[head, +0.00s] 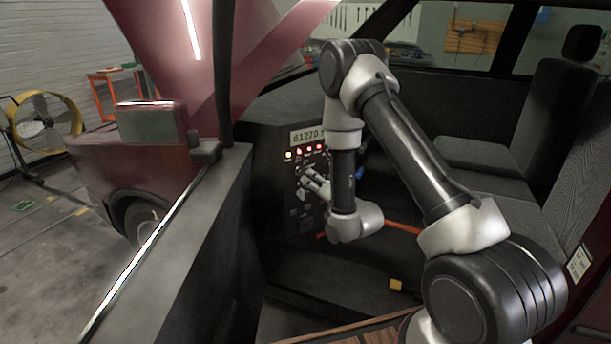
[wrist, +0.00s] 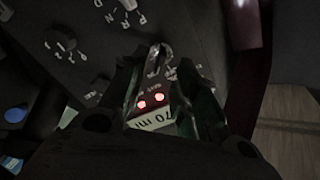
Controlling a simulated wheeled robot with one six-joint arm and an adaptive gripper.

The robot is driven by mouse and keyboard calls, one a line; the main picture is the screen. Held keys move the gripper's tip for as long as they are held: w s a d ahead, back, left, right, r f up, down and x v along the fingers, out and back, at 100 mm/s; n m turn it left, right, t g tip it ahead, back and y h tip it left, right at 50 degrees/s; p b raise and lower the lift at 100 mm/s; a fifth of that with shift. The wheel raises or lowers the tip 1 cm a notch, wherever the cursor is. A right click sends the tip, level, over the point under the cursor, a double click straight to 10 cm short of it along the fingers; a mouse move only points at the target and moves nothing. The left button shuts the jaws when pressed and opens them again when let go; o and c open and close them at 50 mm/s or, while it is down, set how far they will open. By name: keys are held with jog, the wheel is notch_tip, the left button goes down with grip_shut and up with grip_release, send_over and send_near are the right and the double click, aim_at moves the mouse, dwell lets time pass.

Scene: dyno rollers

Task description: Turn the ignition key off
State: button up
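The ignition key appears in the wrist view as a pale metal loop (wrist: 158,58) on the dark dash panel. Its turn position cannot be read. My gripper (wrist: 157,68) has its two dark fingers apart, one on each side of the key, with a visible gap to it. In the head view my gripper (head: 304,176) reaches the dash panel (head: 292,210) below the lit warning lights; the key cannot be made out there.
A display (head: 308,136) sits above a row of lit red and yellow lights (head: 309,150). In the wrist view a numbered knob (wrist: 62,42) and gear letters (wrist: 122,16) are on the panel. The car door (head: 175,265) is on the left; seats (head: 495,140) are on the right.

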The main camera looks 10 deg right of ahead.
aim_at(306, 175)
jog(key=x, duration=0.5)
grip_shut()
